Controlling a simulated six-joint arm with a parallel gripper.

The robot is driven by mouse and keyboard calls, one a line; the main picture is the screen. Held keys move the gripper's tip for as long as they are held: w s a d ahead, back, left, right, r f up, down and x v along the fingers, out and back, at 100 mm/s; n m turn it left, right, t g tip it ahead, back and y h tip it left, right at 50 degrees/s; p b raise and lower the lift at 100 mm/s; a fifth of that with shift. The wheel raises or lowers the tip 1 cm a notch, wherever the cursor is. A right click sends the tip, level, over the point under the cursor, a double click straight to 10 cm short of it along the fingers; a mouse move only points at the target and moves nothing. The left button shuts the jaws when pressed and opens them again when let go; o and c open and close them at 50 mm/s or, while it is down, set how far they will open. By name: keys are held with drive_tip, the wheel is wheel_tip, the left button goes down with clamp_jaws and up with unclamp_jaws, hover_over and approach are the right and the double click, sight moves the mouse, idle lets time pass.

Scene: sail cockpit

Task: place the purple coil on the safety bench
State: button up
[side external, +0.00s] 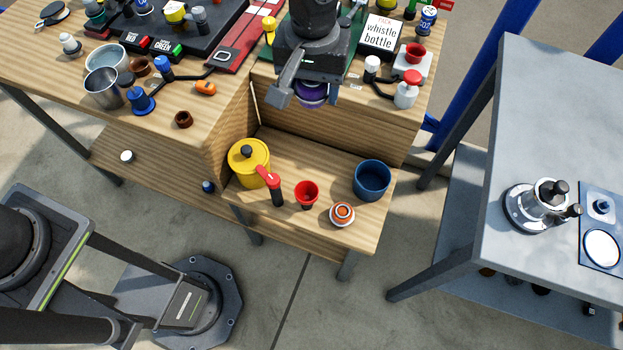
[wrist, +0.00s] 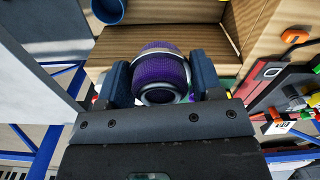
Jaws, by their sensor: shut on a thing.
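My gripper (side external: 298,92) is shut on the purple coil (wrist: 160,75), which sits between the two fingers in the wrist view. In the side view the coil (side external: 311,97) is partly hidden under my gripper. It is held at the front edge of the upper wooden table, on the side of the lower wooden shelf (side external: 300,160). No label shows which surface is the safety bench.
The lower shelf holds a yellow pot (side external: 249,163), a red-handled tool (side external: 272,186), a red cup (side external: 306,194), an orange-and-white round item (side external: 342,214) and a blue bowl (side external: 371,180). Its middle back is clear. A grey table (side external: 565,100) stands at right.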

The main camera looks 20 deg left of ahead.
sight(311, 178)
wheel_tip(311, 178, down, 31)
idle(0.5)
drive_tip(key=shift+f, duration=0.15)
drive_tip(key=o, duration=1)
wheel_tip(311, 178, up, 12)
drive_tip(key=shift+r, duration=0.2)
